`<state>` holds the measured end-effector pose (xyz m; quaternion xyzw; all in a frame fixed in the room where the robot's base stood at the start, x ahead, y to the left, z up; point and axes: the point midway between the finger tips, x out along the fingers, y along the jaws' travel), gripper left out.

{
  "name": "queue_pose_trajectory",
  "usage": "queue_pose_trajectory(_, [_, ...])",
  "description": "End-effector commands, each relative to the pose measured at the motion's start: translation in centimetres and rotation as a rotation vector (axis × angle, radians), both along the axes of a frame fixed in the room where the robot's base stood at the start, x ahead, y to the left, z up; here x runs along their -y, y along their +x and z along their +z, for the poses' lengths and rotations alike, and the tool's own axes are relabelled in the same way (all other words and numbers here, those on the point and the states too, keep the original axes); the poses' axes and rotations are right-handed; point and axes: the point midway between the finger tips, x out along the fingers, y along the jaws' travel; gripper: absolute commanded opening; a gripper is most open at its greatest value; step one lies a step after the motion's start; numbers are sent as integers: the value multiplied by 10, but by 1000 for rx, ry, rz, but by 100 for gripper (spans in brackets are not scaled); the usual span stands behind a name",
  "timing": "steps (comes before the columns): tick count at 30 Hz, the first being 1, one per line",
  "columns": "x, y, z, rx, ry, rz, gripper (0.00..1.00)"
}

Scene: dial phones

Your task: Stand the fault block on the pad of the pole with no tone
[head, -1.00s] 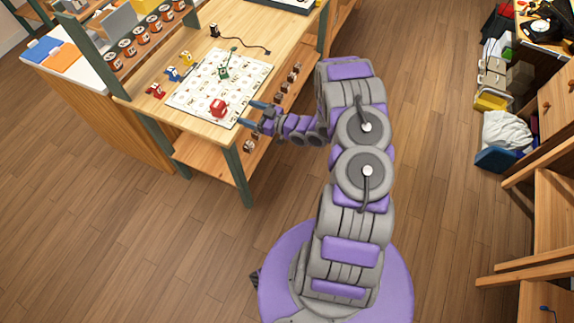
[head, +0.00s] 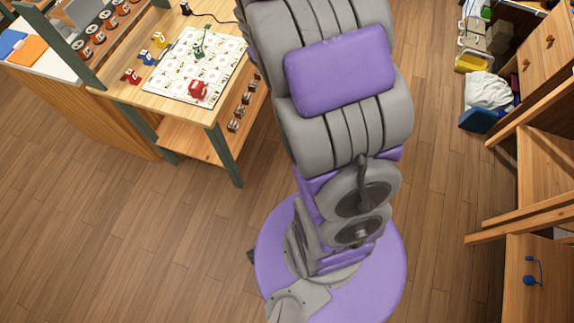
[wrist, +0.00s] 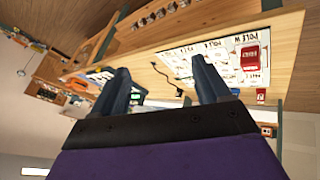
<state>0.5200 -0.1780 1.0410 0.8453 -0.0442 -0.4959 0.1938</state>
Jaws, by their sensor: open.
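A white printed mat (head: 222,52) lies on the wooden table and also shows in the wrist view (wrist: 225,78), with "POLE" lettering. A red telephone-like object (head: 198,90) stands near the mat's front edge; it shows in the wrist view (wrist: 249,57). A green object (head: 199,49) stands farther back on the mat. Small red (head: 131,76), blue (head: 148,58) and yellow (head: 160,40) pieces stand left of the mat. I cannot tell which is the fault block. My gripper (wrist: 160,63) is open and empty, away from the table; my arm hides it in the head view.
A black cord (head: 207,16) lies on the table behind the mat. Several small items sit on the shelf (head: 235,122) along the table's right side. Wooden furniture (head: 535,75) and a white bundle (head: 488,90) stand at the right. The floor between is clear.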

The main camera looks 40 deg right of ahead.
Motion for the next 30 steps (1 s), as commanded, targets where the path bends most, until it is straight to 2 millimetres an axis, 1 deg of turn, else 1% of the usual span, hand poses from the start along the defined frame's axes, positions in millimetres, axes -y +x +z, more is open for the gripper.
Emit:
queue_pose_trajectory(1, [-8, -16, 15, -22, 4, -32, 76])
queue_pose_trajectory(5, [-29, -69, 36, -120, 38, -123, 76])
queue_pose_trajectory(6, [-37, -86, 42, -149, 53, -147, 76])
queue_pose_trajectory(8, [-51, -113, 48, -200, 79, -180, 76])
queue_pose_trajectory(9, [-60, -131, 54, -231, 97, -198, 76])
queue_pose_trajectory(11, [-75, -159, 60, -283, 127, -222, 76])
queue_pose_trajectory(12, [-86, -178, 64, -317, 148, -234, 76])
queue_pose_trajectory(14, [-103, -207, 69, -374, 180, -248, 76])
queue_pose_trajectory(15, [-114, -227, 73, -411, 202, -256, 76])
queue_pose_trajectory(17, [-130, -255, 77, -468, 234, -259, 76])
queue_pose_trajectory(18, [-139, -273, 79, -501, 253, -260, 76])
queue_pose_trajectory(21, [-159, -310, 84, -578, 291, -255, 76])
queue_pose_trajectory(24, [-171, -334, 88, -631, 315, -248, 76])
queue_pose_trajectory(25, [-173, -339, 88, -642, 320, -246, 76])
queue_pose_trajectory(27, [-177, -346, 90, -654, 326, -244, 76])
queue_pose_trajectory(30, [-178, -349, 90, -662, 329, -242, 76])
